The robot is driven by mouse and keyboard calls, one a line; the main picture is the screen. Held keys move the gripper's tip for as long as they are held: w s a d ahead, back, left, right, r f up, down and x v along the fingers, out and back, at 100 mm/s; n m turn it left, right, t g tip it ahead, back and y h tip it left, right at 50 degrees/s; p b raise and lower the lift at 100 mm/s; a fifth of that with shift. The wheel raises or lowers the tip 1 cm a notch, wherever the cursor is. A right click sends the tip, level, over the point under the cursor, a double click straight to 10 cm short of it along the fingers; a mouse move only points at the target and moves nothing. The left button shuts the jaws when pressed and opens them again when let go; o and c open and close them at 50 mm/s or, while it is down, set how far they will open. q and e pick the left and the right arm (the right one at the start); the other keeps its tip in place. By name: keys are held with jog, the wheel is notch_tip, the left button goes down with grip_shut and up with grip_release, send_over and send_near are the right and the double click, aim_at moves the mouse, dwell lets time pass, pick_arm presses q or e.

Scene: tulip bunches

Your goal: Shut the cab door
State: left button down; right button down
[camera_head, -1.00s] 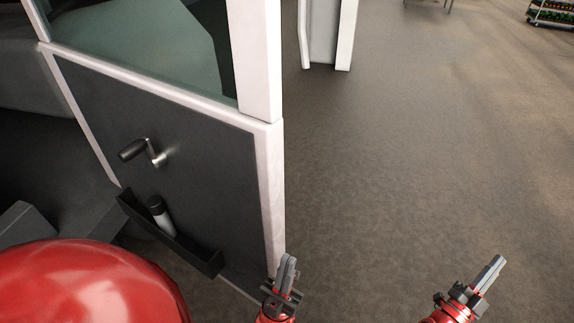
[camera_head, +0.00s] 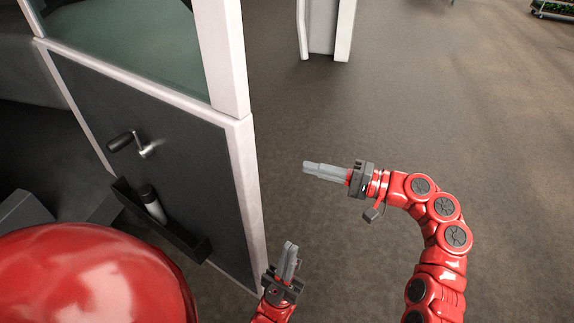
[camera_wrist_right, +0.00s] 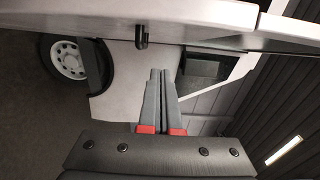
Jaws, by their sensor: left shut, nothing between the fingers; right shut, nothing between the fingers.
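The cab door (camera_head: 170,150) stands open at the left of the head view. Its dark inner panel, white frame and window face me, with a crank handle (camera_head: 130,143) and a pocket holding a bottle (camera_head: 152,203). My right gripper (camera_head: 305,167) is shut and empty, to the right of the door's white edge (camera_head: 246,185), its fingers pointing left toward it. It also shows in the right wrist view (camera_wrist_right: 160,73), below a pale panel with a dark handle (camera_wrist_right: 141,36). My left gripper (camera_head: 290,246) is shut and empty, just right of the door's lower corner.
A white post-like part (camera_head: 328,28) stands beyond the door. A rack with plants (camera_head: 553,8) is at the far right. The brown floor (camera_head: 480,110) is clear in the middle and right. The right wrist view shows a wheel (camera_wrist_right: 67,58) and pale bodywork.

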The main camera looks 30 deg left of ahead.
jog(key=s+a+p, duration=0.5)
jog(key=a+p, duration=0.2)
jog(key=a, duration=0.2)
jog(key=shift+s+a, duration=0.25)
jog(key=shift+a, duration=0.1)
jog(key=shift+f, duration=0.1)
